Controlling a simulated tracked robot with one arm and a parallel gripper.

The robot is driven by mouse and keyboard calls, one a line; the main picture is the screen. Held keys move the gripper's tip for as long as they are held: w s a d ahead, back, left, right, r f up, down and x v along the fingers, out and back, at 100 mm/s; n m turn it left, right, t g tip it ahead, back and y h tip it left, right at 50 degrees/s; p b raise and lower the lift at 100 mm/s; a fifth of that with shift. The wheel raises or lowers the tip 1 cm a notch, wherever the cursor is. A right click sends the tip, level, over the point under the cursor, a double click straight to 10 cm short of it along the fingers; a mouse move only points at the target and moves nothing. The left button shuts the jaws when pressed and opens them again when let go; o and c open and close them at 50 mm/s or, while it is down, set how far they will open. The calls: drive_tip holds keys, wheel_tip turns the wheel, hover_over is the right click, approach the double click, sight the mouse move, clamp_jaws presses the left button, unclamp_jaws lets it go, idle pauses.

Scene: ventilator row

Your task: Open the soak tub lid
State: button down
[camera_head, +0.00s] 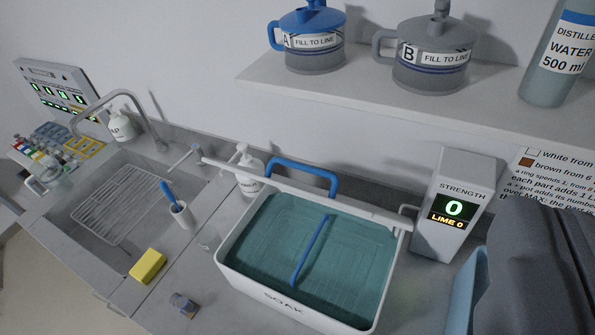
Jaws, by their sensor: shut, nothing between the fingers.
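The white soak tub (228,262), marked SOAK, stands on the counter at the lower middle. Its top is uncovered, showing a teal inside with a blue bar across it. The lid (300,192) appears as a long white edge standing up along the tub's back side, seen nearly edge-on. A blue arched handle (305,163) sticks out behind it. My gripper (530,265) is a dark grey shape at the lower right, to the right of the tub and apart from it. It is shut and empty; its fingertips are hard to make out.
A strength meter (455,205) reading 0 and LIME 0 stands right of the tub. A shelf (400,105) with two jugs and a distilled water bottle (560,55) overhangs behind. A sink (85,205), white pump bottle (250,180), brush cup (181,215) and yellow sponge (148,266) lie left.

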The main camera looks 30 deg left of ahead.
drive_tip(key=n+g+y+p, duration=0.55)
drive_tip(key=n+g, duration=0.35)
drive_tip(key=n, duration=0.7)
hover_over(302, 189)
drive_tip(key=s+d, duration=0.3)
drive_tip(key=s, duration=0.1)
wheel_tip(302, 189, down, 18)
drive_tip(key=shift+h, duration=0.45)
drive_tip(key=p+x, duration=0.2)
drive_tip(key=x, duration=0.7)
drive_tip(key=shift+s+f, duration=0.1)
drive_tip(key=shift+f, duration=0.15)
